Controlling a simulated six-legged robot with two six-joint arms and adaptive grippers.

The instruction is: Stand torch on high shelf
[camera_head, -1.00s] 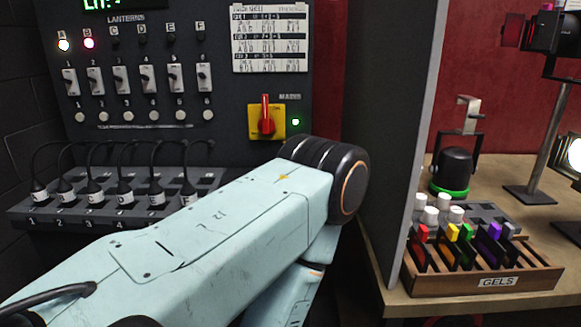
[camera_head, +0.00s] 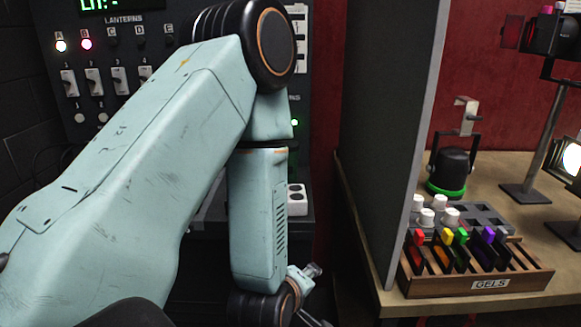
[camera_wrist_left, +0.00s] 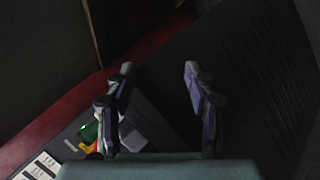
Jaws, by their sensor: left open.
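My left arm reaches across the head view from the left and bends down, with its wrist low at the bottom centre. My left gripper (camera_wrist_left: 159,70) shows in the wrist view with its two fingers apart and nothing between them. In the head view only a small part of it shows near the bottom edge. I cannot make out a torch or a high shelf in either view. My right gripper is not in view.
A dark lantern panel (camera_head: 75,100) with switches stands behind my arm. A grey partition (camera_head: 385,130) separates it from a wooden bench (camera_head: 500,180) on the right. The bench holds a gel rack (camera_head: 490,284), a black lamp (camera_head: 452,168) with a green ring and several white-capped pieces.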

